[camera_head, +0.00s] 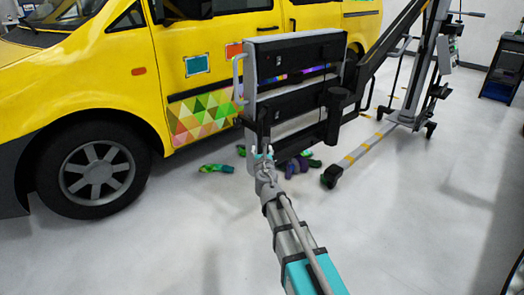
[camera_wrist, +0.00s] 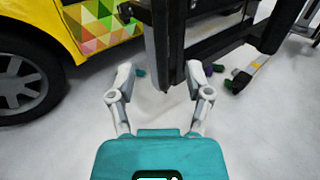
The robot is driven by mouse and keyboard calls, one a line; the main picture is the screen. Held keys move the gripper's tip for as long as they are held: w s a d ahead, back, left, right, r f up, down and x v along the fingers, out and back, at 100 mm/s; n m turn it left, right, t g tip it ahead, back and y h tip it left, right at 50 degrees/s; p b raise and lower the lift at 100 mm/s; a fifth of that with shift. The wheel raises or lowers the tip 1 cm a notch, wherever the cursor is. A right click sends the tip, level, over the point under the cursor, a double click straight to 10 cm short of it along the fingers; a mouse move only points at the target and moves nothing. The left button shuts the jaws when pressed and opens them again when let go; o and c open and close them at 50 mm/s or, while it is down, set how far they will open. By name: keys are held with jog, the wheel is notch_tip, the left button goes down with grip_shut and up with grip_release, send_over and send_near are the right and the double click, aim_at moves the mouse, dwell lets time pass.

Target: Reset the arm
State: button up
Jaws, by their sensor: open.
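My gripper (camera_head: 264,153) is at the end of my arm, which reaches up from the bottom of the head view. In the wrist view my gripper (camera_wrist: 158,78) has its two fingers spread wide with nothing between them. It is open and empty. Its fingertips are close to the lower left part of a black and grey panel frame (camera_head: 295,85). Whether they touch the frame, I cannot tell. In the wrist view the dark frame (camera_wrist: 215,35) stands just beyond the fingers.
A yellow van (camera_head: 110,75) with a patterned triangle wrap (camera_head: 203,115) stands behind and to the left. A wheeled lift stand (camera_head: 405,115) is at the right. Several coloured items (camera_head: 216,168) lie on the floor under the frame.

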jog(key=s+d+f+m+g+h, duration=0.2)
jog(key=s+d+f+m+h, duration=0.1)
jog(key=d+m, duration=0.4)
jog(key=s+d+f+m+g+h, duration=0.2)
jog(key=d+m+g, duration=0.1)
jog(key=d+m, duration=0.4)
jog(key=s+d+f+m+g+h, duration=0.2)
jog(key=s+d+f+m+h, duration=0.1)
jog(key=d+m, duration=0.35)
jog(key=s+d+f+m+g+y+p, duration=0.1)
jog(key=s+f+m+g+y, duration=0.3)
jog(key=s+m, duration=0.5)
jog(key=s+d+f+m+g+y, duration=0.1)
jog(key=s+f+m+g+y, duration=0.1)
jog(key=s+f+m+g, duration=0.75)
notch_tip(320, 180, up, 42)
jog(key=s+n+t+p, duration=0.1)
jog(key=t+p, duration=0.1)
jog(key=p, duration=3.6)
jog(key=shift+s+r+n+t, duration=0.15)
jog(key=shift+s+n+t, duration=0.15)
jog(key=shift+s+t, duration=0.1)
jog(key=shift+a, duration=0.1)
